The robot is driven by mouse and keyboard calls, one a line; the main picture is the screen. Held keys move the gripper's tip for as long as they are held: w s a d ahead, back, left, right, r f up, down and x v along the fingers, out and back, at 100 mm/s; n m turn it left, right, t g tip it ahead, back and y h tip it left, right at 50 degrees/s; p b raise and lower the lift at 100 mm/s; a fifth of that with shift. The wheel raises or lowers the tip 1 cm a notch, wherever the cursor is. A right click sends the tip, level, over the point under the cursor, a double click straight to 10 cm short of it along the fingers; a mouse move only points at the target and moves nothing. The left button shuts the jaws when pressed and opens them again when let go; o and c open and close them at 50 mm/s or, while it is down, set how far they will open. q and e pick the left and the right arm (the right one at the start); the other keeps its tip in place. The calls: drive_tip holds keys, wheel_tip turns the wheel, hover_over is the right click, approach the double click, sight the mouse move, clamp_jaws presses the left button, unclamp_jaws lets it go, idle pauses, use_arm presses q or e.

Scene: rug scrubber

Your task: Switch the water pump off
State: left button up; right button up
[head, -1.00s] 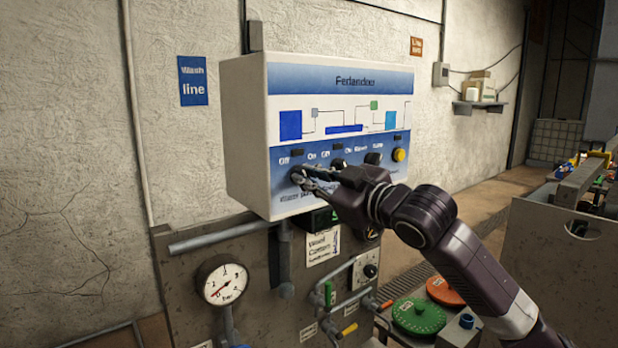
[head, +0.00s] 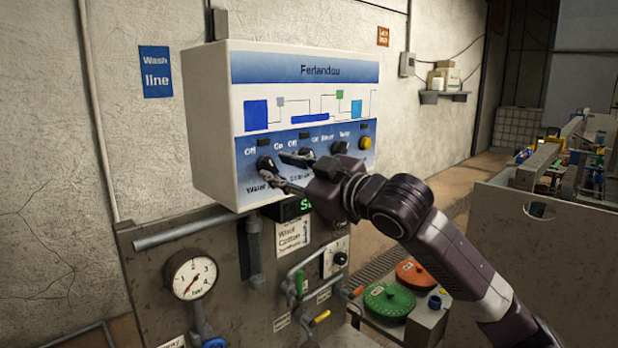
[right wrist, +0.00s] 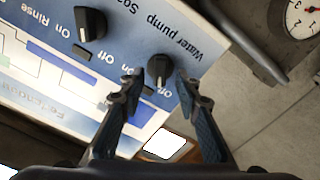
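The white control box (head: 205,130) with a blue and white front hangs on the wall. The water pump knob (head: 264,164) is the black knob at the lower left of its front. In the right wrist view the knob (right wrist: 160,69) shows beside the "Water pump" label, with its ridge roughly upright in the picture. I cannot tell its setting for certain. My right gripper (head: 277,170) is open, its fingers spread to either side of this knob; in the right wrist view (right wrist: 160,90) gaps show between knob and fingers. My left gripper is not in view.
More black knobs (head: 305,157) and a yellow button (head: 366,143) sit to the right on the same panel. Below are a pressure gauge (head: 190,274), pipes and a green round lid (head: 389,301). A grey bin (head: 490,235) stands at the right.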

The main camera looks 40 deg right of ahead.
drive_tip(key=s, duration=1)
drive_tip(key=shift+d, duration=0.4)
drive_tip(key=s+b, duration=0.3)
drive_tip(key=s, duration=0.6)
drive_tip(key=shift+d, duration=0.35)
